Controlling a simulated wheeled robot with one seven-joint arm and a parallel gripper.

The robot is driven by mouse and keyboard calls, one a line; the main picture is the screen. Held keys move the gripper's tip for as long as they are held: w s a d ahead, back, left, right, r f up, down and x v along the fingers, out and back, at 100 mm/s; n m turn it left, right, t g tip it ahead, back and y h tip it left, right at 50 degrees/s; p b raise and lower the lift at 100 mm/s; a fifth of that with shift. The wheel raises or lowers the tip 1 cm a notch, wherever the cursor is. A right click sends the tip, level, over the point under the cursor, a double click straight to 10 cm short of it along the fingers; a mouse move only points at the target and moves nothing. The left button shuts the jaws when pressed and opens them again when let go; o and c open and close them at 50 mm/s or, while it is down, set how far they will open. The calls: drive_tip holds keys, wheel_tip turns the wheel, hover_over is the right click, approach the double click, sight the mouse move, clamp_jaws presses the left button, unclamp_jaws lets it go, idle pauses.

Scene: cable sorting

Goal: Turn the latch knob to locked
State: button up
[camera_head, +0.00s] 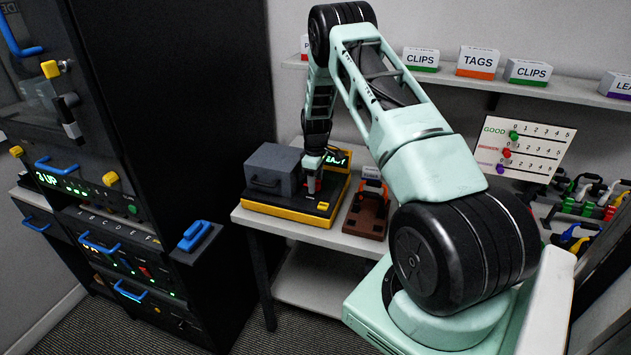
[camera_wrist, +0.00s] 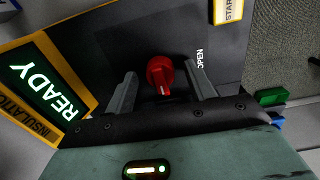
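The red latch knob (camera_wrist: 160,73) sits on the dark top panel of the tester in the wrist view, with its pointer toward the bottom of the picture. The word OPEN (camera_wrist: 200,59) is printed to its right. My gripper (camera_wrist: 162,88) is open, with one finger on each side of the knob and gaps on both sides. In the head view my gripper (camera_head: 313,172) points down over the yellow-based tester (camera_head: 290,221) on the table. The knob is mostly hidden there by my gripper. Any locked marking is not readable.
A READY display (camera_wrist: 44,88) stands left in the wrist view, with a START label (camera_wrist: 229,10) at top right. In the head view a grey lidded box (camera_head: 271,170) sits beside my gripper, and a brown fixture (camera_head: 367,212) stands right of the tester.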

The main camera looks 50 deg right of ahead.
wheel_tip(320, 180, up, 17)
drive_tip(key=b, duration=0.4)
drive_tip(key=shift+r+b, duration=0.2)
drive_tip(key=shift+b, duration=0.2)
idle(0.4)
